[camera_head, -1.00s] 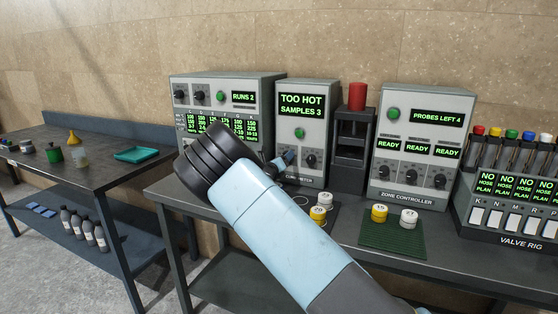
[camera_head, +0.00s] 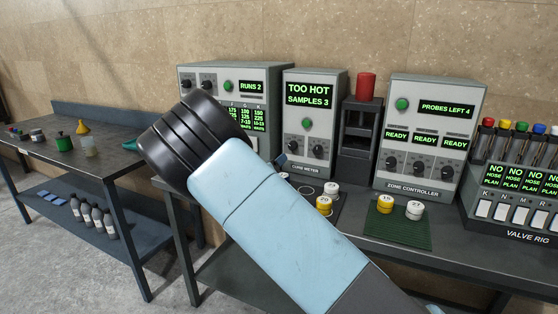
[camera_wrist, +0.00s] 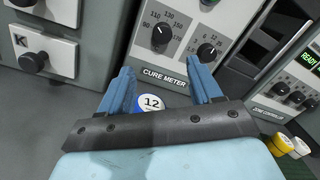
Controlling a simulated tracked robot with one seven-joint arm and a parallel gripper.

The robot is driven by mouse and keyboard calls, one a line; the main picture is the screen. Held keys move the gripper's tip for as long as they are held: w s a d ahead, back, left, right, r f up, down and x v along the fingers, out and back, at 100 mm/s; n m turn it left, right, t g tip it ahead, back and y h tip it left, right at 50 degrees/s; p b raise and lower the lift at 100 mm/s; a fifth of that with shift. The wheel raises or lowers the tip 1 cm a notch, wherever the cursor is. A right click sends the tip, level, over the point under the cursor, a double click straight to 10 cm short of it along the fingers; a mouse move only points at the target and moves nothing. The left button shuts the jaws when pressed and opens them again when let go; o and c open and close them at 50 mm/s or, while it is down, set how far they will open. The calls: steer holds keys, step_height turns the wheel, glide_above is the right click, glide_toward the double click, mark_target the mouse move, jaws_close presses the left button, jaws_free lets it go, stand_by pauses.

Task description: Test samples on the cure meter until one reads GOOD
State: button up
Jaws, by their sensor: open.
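The cure meter (camera_head: 309,122) stands on the bench; its display reads TOO HOT, SAMPLES 3. Its dials show in the wrist view (camera_wrist: 160,38). My gripper (camera_wrist: 163,72) is open, its blue fingers pointing towards the cure meter's front. A round sample marked 12 (camera_wrist: 153,103) shows between the fingers, near their base in the picture; whether they touch it I cannot tell. In the head view my arm hides most of the gripper and that sample. A yellow sample (camera_head: 324,206) and a white sample (camera_head: 331,188) sit right of my arm.
A yellow 15 sample (camera_head: 385,204) and a white 27 sample (camera_head: 415,211) sit on a green mat (camera_head: 398,234) before the zone controller (camera_head: 430,135). A dark press-like unit with a red top (camera_head: 366,88) stands right of the meter. The valve rig (camera_head: 515,195) is far right.

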steer(key=shift+s+a, duration=0.1)
steer(key=shift+s, duration=0.2)
